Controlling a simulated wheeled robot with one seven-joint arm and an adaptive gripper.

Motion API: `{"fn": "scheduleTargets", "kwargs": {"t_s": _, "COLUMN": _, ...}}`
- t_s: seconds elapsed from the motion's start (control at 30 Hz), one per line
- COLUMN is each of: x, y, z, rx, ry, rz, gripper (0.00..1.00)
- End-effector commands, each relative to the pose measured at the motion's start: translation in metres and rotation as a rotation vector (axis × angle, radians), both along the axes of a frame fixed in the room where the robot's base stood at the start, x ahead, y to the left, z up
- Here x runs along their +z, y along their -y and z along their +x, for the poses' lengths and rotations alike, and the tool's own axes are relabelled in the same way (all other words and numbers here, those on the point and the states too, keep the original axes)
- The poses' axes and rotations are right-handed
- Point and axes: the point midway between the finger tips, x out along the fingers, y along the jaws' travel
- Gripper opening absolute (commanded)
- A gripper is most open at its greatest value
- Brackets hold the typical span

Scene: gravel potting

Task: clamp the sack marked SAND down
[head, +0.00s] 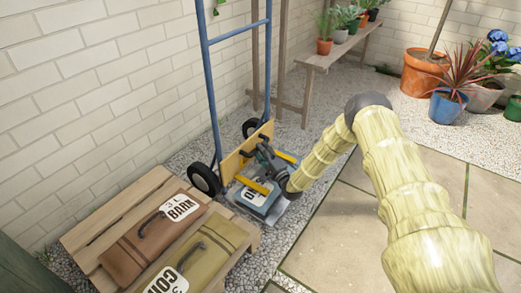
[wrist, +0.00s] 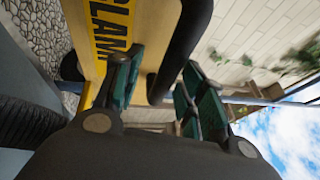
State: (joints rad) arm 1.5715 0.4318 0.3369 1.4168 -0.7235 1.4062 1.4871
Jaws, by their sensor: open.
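A grey-blue sack (head: 262,204) lies on the foot of the blue hand truck (head: 212,95). Its white label is partly covered by my arm and a yellow bar, so I cannot read it fully. A wooden board (head: 232,164) with yellow bars (head: 251,185) stands across the truck behind and over the sack. My gripper (head: 268,160) is at the board, above the sack. In the wrist view my gripper (wrist: 160,85) is open, with a black handle (wrist: 181,45) between its green fingers. A yellow label reading "CLAM" (wrist: 110,30) shows on the board.
A wooden pallet (head: 95,224) at the lower left bears a brown sack marked BARK (head: 150,238) and an olive sack (head: 200,262). A brick wall stands behind. A bench (head: 315,62) with pots stands at the back. Paving at the right is clear.

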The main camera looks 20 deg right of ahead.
Motion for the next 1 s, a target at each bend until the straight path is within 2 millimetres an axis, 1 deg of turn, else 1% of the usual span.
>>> {"fn": "scheduleTargets", "kwargs": {"t_s": 0.03, "x": -0.002, "y": 0.004, "z": -0.009, "rx": -0.002, "ry": -0.002, "rz": 0.001, "gripper": 0.41}}
{"fn": "scheduleTargets", "kwargs": {"t_s": 0.3, "x": -0.011, "y": 0.016, "z": -0.056, "rx": -0.001, "ry": -0.004, "rz": 0.001, "gripper": 0.41}}
{"fn": "scheduleTargets", "kwargs": {"t_s": 0.5, "x": -0.016, "y": 0.023, "z": -0.082, "rx": -0.002, "ry": -0.003, "rz": 0.0, "gripper": 0.41}}
{"fn": "scheduleTargets", "kwargs": {"t_s": 0.7, "x": -0.019, "y": 0.026, "z": -0.095, "rx": -0.001, "ry": -0.003, "rz": 0.0, "gripper": 0.41}}
{"fn": "scheduleTargets", "kwargs": {"t_s": 1.0, "x": -0.019, "y": 0.026, "z": -0.096, "rx": -0.001, "ry": -0.003, "rz": -0.001, "gripper": 0.41}}
